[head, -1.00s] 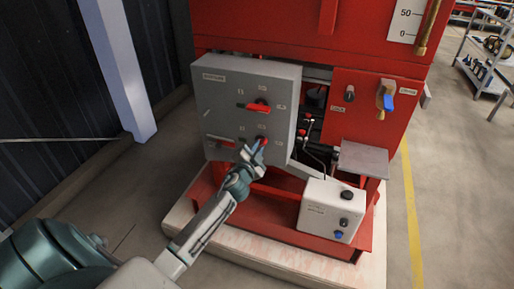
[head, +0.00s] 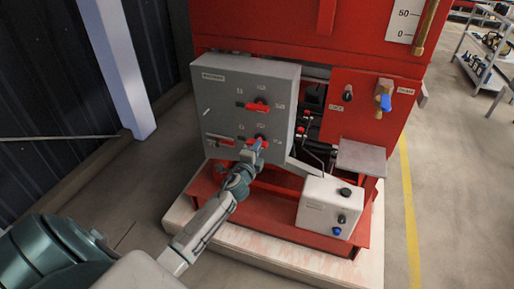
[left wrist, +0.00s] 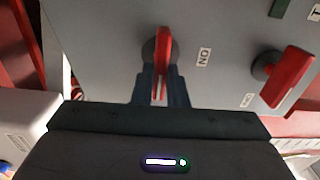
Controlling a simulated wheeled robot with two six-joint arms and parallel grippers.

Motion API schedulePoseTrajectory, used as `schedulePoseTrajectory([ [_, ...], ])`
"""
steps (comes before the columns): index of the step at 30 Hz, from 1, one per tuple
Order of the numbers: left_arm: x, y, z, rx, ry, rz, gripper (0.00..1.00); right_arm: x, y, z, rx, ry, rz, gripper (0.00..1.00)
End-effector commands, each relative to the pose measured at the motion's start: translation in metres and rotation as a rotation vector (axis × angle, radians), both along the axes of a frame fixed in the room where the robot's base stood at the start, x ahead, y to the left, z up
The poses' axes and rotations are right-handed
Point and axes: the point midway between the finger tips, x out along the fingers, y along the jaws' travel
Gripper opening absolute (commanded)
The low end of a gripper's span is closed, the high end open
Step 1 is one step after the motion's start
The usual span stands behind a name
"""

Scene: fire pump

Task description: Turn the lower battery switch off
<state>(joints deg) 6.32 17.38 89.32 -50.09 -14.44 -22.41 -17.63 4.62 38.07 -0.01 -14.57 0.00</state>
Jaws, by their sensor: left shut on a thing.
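The grey battery switch box (head: 235,80) is on the front of the red pump unit. The upper switch's red handle (head: 257,106) lies sideways, toward the left. My left gripper (head: 256,147) is at the lower switch (head: 262,140) and partly hides it. In the left wrist view the gripper (left wrist: 161,88) is shut on a red handle (left wrist: 163,60), with the handle between its fingers. An "ON" label (left wrist: 204,57) is beside that handle. Another red handle (left wrist: 287,78) is to the right, clear of the fingers. My right gripper is not in view.
Another red lever (head: 219,140) is at the box's lower left. A white control box (head: 318,200) stands to the right of my left arm, on the red base. A grey shelf plate (head: 361,158) juts out at the right. The floor to the left is clear.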

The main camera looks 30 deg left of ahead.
Motion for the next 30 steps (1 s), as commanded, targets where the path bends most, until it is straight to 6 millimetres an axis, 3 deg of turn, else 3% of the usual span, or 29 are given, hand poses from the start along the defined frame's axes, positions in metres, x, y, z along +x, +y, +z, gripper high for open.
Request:
schedulePoseTrajectory([
  [17,-0.0006,-0.0002,-0.0022,0.029,0.010,0.000,0.00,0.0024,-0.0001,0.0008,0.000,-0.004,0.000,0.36],
  [18,-0.0006,-0.0002,-0.0022,0.029,0.010,0.000,0.19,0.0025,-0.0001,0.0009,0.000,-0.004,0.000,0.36],
  [21,-0.0005,-0.0001,-0.0019,0.029,0.009,0.000,0.35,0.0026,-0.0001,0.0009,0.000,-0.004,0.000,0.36],
  [30,-0.0019,-0.0004,-0.0012,0.029,0.008,0.000,0.35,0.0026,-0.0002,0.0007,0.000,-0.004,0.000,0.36],
])
